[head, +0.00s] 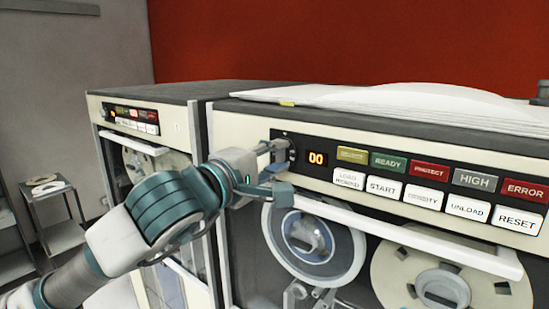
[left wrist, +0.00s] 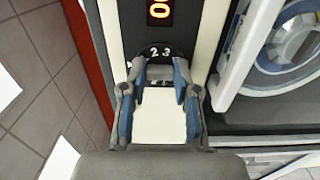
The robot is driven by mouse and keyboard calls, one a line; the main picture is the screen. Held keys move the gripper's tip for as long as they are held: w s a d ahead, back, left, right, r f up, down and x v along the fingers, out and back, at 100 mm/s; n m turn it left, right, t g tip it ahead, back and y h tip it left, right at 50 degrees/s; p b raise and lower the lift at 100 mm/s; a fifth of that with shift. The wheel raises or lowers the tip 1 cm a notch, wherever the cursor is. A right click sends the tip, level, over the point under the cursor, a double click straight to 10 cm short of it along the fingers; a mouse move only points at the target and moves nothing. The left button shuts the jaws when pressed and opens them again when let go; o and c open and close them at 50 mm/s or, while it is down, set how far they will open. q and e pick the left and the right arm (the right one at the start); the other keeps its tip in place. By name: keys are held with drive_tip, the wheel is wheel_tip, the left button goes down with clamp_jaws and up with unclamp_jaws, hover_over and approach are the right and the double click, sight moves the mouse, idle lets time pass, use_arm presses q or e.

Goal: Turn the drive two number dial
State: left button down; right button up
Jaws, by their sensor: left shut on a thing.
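The number dial (head: 287,150) is a dark round knob at the left end of the near drive's control panel, just left of a display (head: 316,158) reading 00. My left gripper (head: 275,157) is at the dial with its fingers closed on it, and hides part of it. In the left wrist view, the dial (left wrist: 161,52) shows the numerals 2 and 3 on its rim, between and beyond the blue-grey fingertips of the gripper (left wrist: 161,80). The lit display (left wrist: 160,10) shows there too. My right gripper is in neither view.
Right of the display are rows of labelled buttons (head: 383,188). A white handle bar (head: 400,232) juts out below the panel, above tape reels (head: 314,240). A second drive (head: 150,110) stands at left. Papers (head: 400,103) lie on top of the near drive.

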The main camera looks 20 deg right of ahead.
use_arm(q)
drive_tip(key=shift+d+f, duration=0.1)
drive_tip(key=shift+f, duration=0.2)
drive_tip(key=c, duration=1)
unclamp_jaws()
drive_tip(key=shift+o, duration=0.7)
drive_tip(key=shift+r, duration=0.15)
drive_tip(key=shift+s, duration=0.1)
drive_tip(key=v, duration=1.2)
